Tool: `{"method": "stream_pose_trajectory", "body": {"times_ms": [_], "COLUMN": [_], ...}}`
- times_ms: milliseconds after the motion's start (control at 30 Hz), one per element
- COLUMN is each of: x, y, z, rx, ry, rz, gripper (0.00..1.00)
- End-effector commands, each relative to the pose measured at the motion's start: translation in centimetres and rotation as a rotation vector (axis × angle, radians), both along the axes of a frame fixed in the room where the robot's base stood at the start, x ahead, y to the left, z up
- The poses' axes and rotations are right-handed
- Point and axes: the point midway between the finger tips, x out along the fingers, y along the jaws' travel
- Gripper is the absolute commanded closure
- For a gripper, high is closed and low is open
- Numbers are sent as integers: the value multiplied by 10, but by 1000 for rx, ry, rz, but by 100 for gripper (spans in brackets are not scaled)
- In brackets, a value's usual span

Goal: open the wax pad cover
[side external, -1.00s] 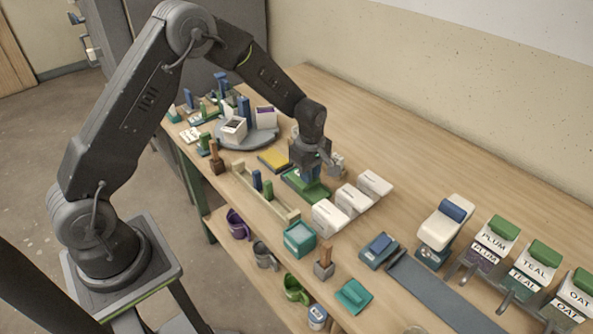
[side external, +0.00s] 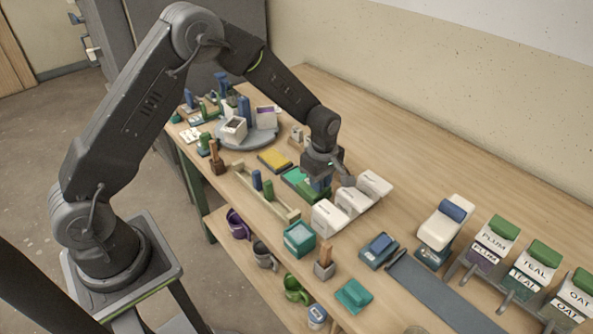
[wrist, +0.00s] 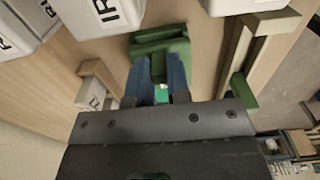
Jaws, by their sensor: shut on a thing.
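My gripper (side external: 319,183) is shut on the dark green wax pad cover (side external: 307,193), just left of the white boxes. In the wrist view, the two blue fingers (wrist: 160,85) close on the green cover (wrist: 160,45). In the side view, the green pad (side external: 291,176) shows to the left of the cover, partly bared. A small bright green patch shows between the fingers in the wrist view. My gripper hides part of the cover, and I cannot tell whether the cover still touches the pad.
Labelled white boxes (side external: 329,217) stand close to the right of the cover. A yellow pad (side external: 275,160) lies to the left. A wooden rack (side external: 266,194) with blue and green pieces stands at the front. Bare table lies behind.

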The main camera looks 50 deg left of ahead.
Motion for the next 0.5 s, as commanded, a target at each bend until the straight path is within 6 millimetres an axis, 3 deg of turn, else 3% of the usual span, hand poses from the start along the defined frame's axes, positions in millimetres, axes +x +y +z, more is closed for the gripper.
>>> {"method": "stream_pose_trajectory", "body": {"times_ms": [233,500], "x": [0,0], "y": [0,0], "z": [1,2], "rx": [0,0], "ry": [-2,-1], "rz": [0,0], "gripper": [63,62]}}
